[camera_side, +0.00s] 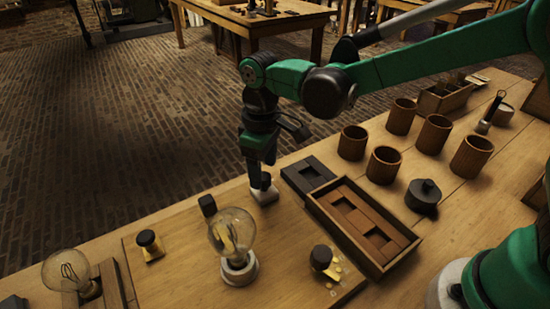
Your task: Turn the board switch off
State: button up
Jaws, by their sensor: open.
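A wooden board (190,278) lies on the table with several fittings on it. A white block-like piece (265,194) sits at its far edge; it may be the switch, but I cannot tell. My gripper (262,184) points down right at this piece and hides its top. My gripper is open; I cannot tell whether it touches the piece. A clear bulb (232,232) with a yellowish filament stands upright in a white socket (240,270). Black-topped fittings with brass parts stand left (149,245) and right (322,258) of the bulb. A small black block (207,205) stands behind it.
A wooden tray (340,236) with brown blocks and a dark slotted block (307,174) lie right of my gripper. Several wooden cups (384,165) and a black lidded pot (423,195) stand farther right. Another bulb (68,270) lies at the left.

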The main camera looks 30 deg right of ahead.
aim_at(264, 176)
jog(key=shift+r, duration=1.95)
jog(key=s+d+r+m+t, duration=0.2)
jog(key=s+d+m+t, duration=0.5)
jog(key=d, duration=0.6)
jog(key=shift+s+d+r, duration=0.25)
jog(key=shift+s+r, duration=0.15)
jog(key=shift+s, duration=0.75)
